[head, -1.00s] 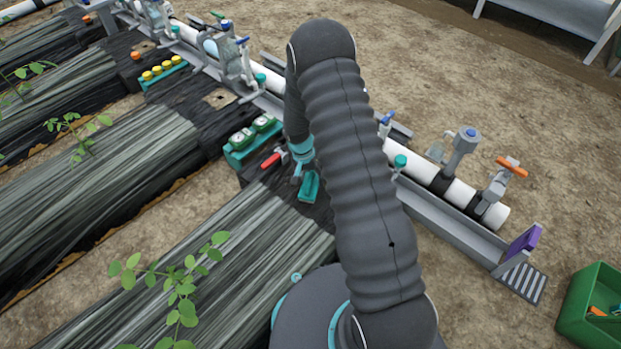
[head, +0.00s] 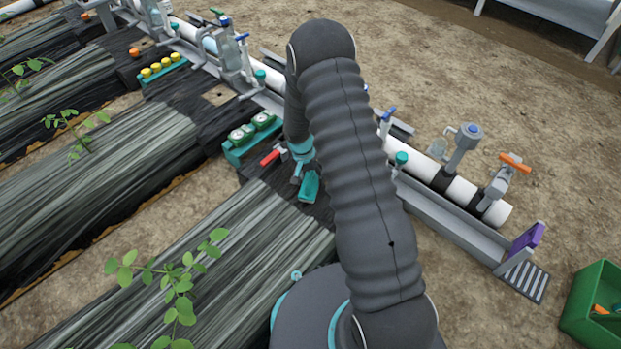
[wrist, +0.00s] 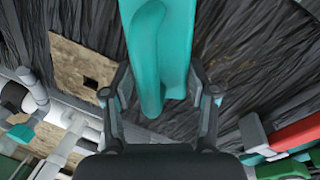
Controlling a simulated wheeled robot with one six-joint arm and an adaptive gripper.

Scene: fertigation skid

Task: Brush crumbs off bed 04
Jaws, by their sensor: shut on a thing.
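My gripper (wrist: 160,100) is shut on a teal tool (wrist: 160,45) that has a long ridged body. In the head view the gripper (head: 299,174) hangs beside my arm, and the tool (head: 310,187) points down over the upper end of the nearest film-covered bed (head: 240,265). I cannot tell whether the tool touches the film. No bristles show. No bed number is readable, so I cannot tell which bed is 04. In the wrist view a brown patch (wrist: 75,75) with a square dark hole lies left of the tool. I cannot make out separate crumbs.
A teal rack with two green dials (head: 250,138) and a red-handled item (head: 270,158) are close left of the gripper. A white pipe (head: 455,187) with valves runs behind. A green crate (head: 590,310) stands at right. Leafy plants (head: 180,290) grow from the near bed.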

